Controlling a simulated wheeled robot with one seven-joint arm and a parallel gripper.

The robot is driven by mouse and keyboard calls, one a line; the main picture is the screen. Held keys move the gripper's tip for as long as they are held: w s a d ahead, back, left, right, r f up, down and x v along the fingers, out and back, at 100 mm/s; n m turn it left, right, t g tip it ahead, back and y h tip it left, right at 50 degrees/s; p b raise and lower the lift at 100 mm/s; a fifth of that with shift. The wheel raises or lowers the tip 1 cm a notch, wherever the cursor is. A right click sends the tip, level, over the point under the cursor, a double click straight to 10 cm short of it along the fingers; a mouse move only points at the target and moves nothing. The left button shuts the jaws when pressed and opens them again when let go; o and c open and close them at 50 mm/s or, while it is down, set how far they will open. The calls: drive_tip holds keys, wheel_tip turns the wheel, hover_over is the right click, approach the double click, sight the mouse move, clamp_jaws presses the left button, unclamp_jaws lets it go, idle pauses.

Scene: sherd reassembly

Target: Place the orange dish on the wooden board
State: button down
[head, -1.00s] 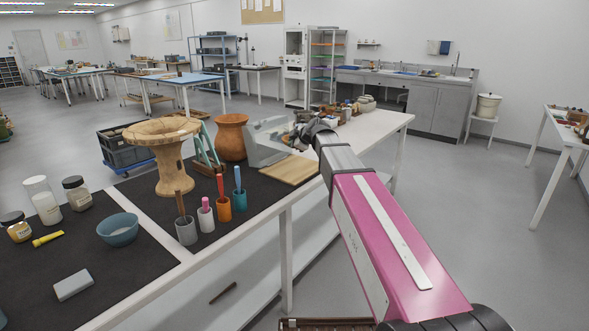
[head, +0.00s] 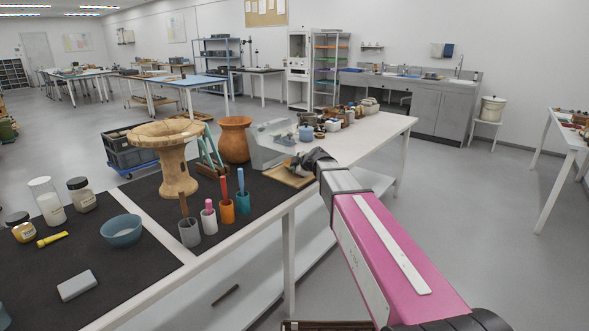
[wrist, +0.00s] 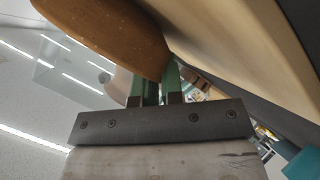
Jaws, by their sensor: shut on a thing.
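The wooden board (head: 281,178) lies flat on the dark mat near the bench's right part. In the wrist view its pale surface (wrist: 235,35) fills the upper right. My gripper (head: 297,164) is low over the board in the head view. In the wrist view the green fingers of my gripper (wrist: 160,85) are shut on the orange dish (wrist: 115,30), a smooth brown-orange curved shape at the upper left. The dish is close to the board, but I cannot tell whether they touch. In the head view the dish is mostly hidden by my gripper.
A brown vase (head: 234,140) and a grey angled panel (head: 268,145) stand behind the board. A large wooden pedestal (head: 176,165) and tool cups, including an orange one (head: 227,211), stand to its left. Several small jars crowd the bench behind.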

drive_tip(key=c, duration=1.5)
unclamp_jaws()
drive_tip(key=shift+r, duration=0.1)
drive_tip(key=v, duration=1.2)
drive_tip(key=s+d+f+m+g+h, duration=0.2)
drive_tip(key=s+d+f+m, duration=0.3)
drive_tip(key=s+f, duration=0.3)
drive_tip(key=s+d+f+m+g+h, duration=0.3)
drive_tip(key=s+f+m, duration=0.4)
drive_tip(key=f, duration=0.4)
drive_tip(key=s+d+f+m+g+h, duration=0.2)
drive_tip(key=s+d+f+m, duration=0.4)
drive_tip(key=s+f, duration=0.3)
drive_tip(key=shift+s+d+f+m+g, duration=0.25)
drive_tip(key=shift+s+d+g, duration=0.2)
drive_tip(key=shift+g, duration=0.45)
